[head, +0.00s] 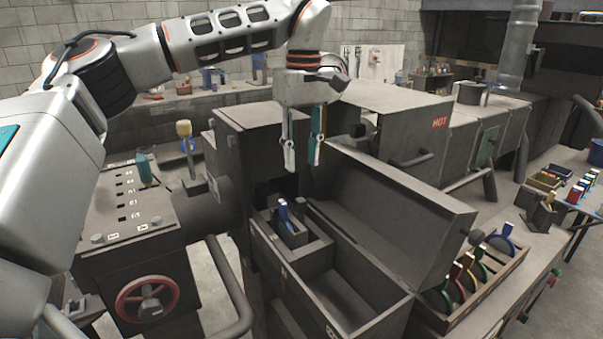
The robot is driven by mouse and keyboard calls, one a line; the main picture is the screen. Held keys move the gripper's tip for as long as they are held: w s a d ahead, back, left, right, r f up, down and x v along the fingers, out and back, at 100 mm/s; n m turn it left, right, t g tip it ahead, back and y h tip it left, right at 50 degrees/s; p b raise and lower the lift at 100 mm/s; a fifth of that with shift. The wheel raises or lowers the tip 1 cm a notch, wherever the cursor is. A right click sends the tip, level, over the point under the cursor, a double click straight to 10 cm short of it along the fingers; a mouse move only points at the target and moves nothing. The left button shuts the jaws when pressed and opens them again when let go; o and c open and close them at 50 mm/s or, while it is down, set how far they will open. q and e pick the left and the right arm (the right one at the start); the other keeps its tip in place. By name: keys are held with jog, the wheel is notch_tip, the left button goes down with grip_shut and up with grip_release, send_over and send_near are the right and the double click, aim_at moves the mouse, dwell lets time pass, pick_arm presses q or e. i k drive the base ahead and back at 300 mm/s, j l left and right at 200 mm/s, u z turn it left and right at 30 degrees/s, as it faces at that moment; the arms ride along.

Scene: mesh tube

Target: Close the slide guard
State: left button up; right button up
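The grey guard panel (395,215) stands raised along the right side of an open metal trough (372,318); I take it as the slide guard, though no label on it confirms this. A dark knob (476,237) sits at its near end. Inside the trough, a small block with a blue-handled piece (284,212) is uncovered. My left gripper (303,160) hangs above the far end of the trough, fingers down and apart, with nothing between them. It is left of the panel's far end and appears clear of it. My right gripper is out of view.
A box marked HOT (440,122) stands behind the panel. A rack of colored discs (470,275) lies to the right. A control console (130,212) with a red-rimmed handwheel (147,300) and a curved pipe rail (232,290) stand at the left.

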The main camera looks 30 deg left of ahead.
aim_at(415, 229)
jog(key=k, duration=1.5)
